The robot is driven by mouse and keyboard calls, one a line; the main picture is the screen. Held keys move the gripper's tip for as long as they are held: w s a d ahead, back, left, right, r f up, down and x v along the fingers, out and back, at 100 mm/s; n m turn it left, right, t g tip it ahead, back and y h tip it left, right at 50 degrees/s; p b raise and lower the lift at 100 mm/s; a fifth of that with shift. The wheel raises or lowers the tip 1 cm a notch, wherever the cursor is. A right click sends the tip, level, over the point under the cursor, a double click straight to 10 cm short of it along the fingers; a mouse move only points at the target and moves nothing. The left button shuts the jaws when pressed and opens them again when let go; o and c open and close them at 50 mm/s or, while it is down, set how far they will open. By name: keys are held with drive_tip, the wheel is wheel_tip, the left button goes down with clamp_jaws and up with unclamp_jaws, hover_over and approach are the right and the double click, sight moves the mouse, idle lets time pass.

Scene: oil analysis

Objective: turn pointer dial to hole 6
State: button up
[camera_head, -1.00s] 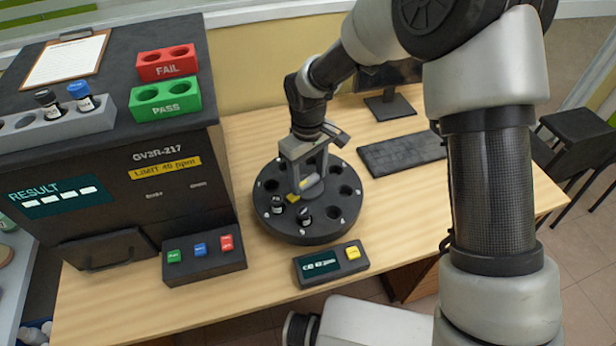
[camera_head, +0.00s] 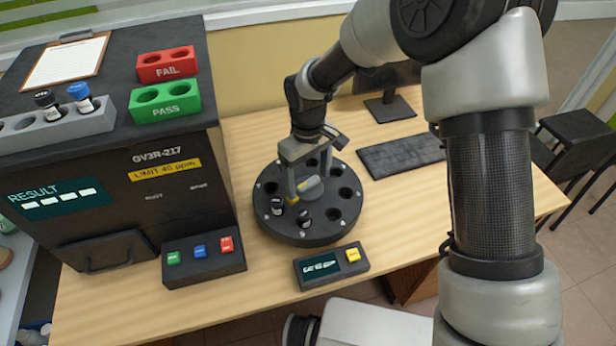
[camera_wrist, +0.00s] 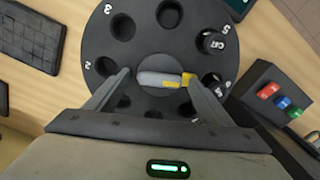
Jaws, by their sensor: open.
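The round black dial (camera_head: 262,222) stands on the table, with numbered holes around its rim. At its centre is a grey pointer bar (camera_wrist: 158,79) with a yellow tip; it also shows in the head view (camera_head: 310,189). In the wrist view, the yellow tip points right, toward a hole holding a dark-capped vial (camera_wrist: 211,78), beside what looks like the number 6. Another capped vial (camera_wrist: 213,42) sits at hole 5. My gripper (camera_wrist: 158,82) is open over the dial's centre, with one finger near each end of the bar. Holes nearest the gripper body are partly hidden.
A small display box with a yellow button (camera_head: 331,266) stands in front of the dial. A button box (camera_head: 204,258) and the large dark analyser (camera_head: 120,190) are at left. A keyboard (camera_head: 402,155) lies to the right. Bare table lies right of the dial.

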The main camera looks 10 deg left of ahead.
sight(308, 182)
wheel_tip(308, 182, up, 18)
drive_tip(key=p, duration=0.2)
drive_tip(key=shift+f, duration=0.25)
idle(0.4)
